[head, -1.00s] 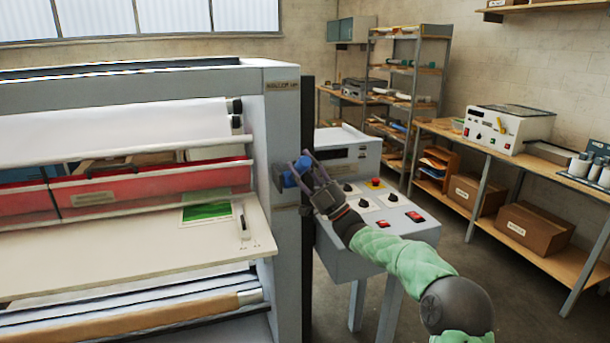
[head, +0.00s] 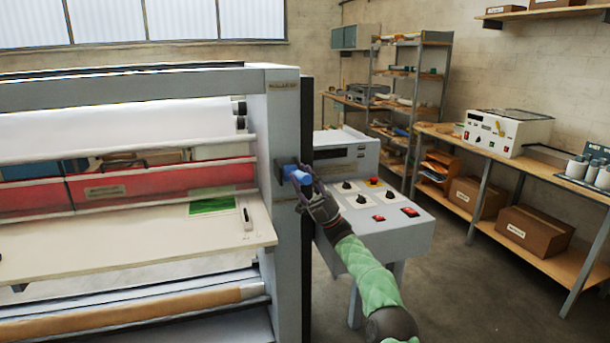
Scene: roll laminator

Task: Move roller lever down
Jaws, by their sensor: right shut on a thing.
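The roll laminator (head: 285,120) fills the left half of the head view. Its roller lever, with a blue handle (head: 297,175), sticks out from the grey side post. My right gripper (head: 303,180) is at the blue handle and shut on it, and its fingers hide part of the handle. The right arm, in a green sleeve, comes up from the bottom. My left gripper is not in view.
A control console (head: 375,215) with knobs and red switches stands just right of the post, close to my right arm. The laminator's feed table (head: 120,240) holds a green-printed sheet (head: 211,206). A wooden bench (head: 540,165) stands at the right wall.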

